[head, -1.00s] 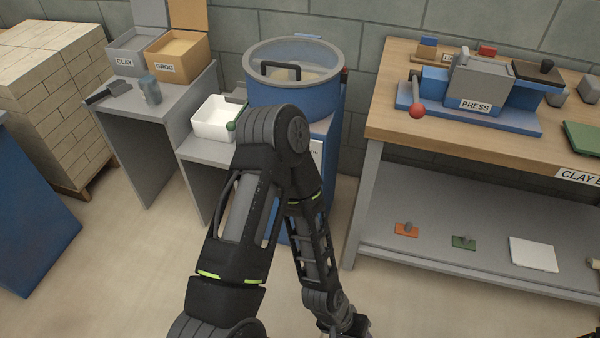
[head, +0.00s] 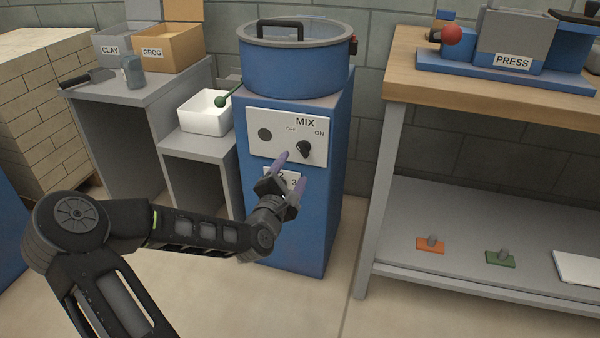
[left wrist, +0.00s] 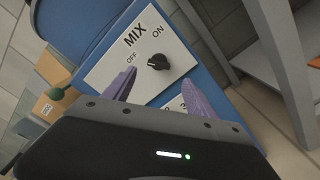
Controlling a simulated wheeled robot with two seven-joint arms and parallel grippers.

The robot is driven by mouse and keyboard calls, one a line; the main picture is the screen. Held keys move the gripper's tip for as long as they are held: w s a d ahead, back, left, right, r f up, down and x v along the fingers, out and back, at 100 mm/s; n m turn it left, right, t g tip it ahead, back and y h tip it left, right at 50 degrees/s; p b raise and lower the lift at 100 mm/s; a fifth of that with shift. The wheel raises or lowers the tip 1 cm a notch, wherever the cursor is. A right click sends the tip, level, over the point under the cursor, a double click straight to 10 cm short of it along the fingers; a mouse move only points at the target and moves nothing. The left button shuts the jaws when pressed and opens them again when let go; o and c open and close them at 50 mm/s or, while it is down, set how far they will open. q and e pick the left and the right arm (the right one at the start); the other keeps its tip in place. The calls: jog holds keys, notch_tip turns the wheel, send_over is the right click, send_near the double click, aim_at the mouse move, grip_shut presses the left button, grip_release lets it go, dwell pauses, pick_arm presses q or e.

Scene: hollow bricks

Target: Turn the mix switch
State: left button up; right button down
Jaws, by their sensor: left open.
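The mix switch (head: 304,149) is a black round knob on a white panel (head: 262,135) marked MIX, OFF and ON, on the front of the blue mixer (head: 292,230). It also shows in the left wrist view (left wrist: 158,62), ahead of the fingers, with OFF to its left and ON above it. My left gripper (head: 290,174) is just below the knob, apart from it. Its two purple fingers are spread and empty; they show in the left wrist view too (left wrist: 205,92). My right gripper is in neither view.
A second label plate (head: 284,180) sits below the panel, partly hidden by my gripper. A white tub (head: 205,118) stands on a low stand at left. The workbench (head: 392,110) with the press is at right. Floor is free between mixer and bench.

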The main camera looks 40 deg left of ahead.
aim_at(302, 152)
pick_arm(q)
jog(key=shift+a+r, duration=0.1)
jog(key=shift+r, duration=0.05)
jog(key=b+x, duration=0.3)
jog(key=x, duration=0.4)
jog(key=shift+w+a, duration=0.15)
jog(key=shift+w, duration=0.2)
jog(key=shift+c, duration=0.3)
jog(key=c, duration=1.3)
